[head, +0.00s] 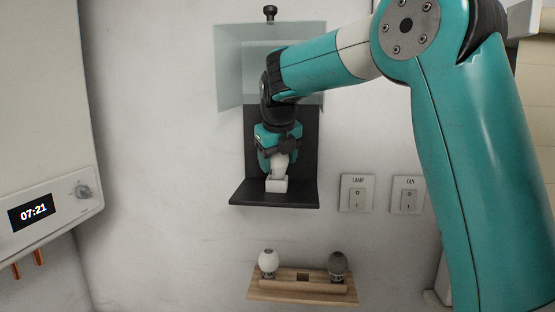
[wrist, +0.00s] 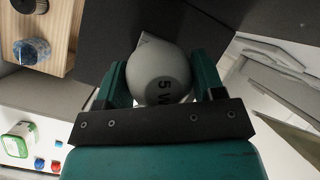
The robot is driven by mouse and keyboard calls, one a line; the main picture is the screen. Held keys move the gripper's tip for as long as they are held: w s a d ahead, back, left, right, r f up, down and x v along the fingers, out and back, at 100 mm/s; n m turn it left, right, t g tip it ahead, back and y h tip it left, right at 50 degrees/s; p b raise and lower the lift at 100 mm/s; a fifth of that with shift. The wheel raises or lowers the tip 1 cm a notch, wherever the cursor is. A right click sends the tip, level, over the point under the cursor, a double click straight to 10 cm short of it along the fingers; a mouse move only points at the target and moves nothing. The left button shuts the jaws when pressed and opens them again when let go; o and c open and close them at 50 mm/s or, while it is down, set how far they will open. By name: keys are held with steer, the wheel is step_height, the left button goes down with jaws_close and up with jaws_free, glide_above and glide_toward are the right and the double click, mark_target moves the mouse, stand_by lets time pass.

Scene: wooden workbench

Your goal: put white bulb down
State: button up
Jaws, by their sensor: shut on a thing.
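My gripper (head: 278,158) is shut on a white bulb (head: 279,163), low over the black shelf on the wall. In the wrist view the bulb (wrist: 158,72), marked "5 W", sits between the two teal fingers (wrist: 160,85). A white socket block (head: 277,185) stands on the shelf directly under the bulb. Whether the bulb's base is seated in it is hidden. A second white bulb (head: 268,260) stands at the left of the wooden rack (head: 290,292), with a dark grey bulb (head: 337,263) at its right. A square hole between them is empty.
The black shelf (head: 245,194) has a back plate, with a raised clear cover (head: 232,65) above it. LAMP (head: 357,196) and FAN (head: 408,198) switches are at its right. A wall unit (head: 40,150) showing 07:21 is at the left.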

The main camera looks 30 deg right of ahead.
steer(key=o, duration=0.9)
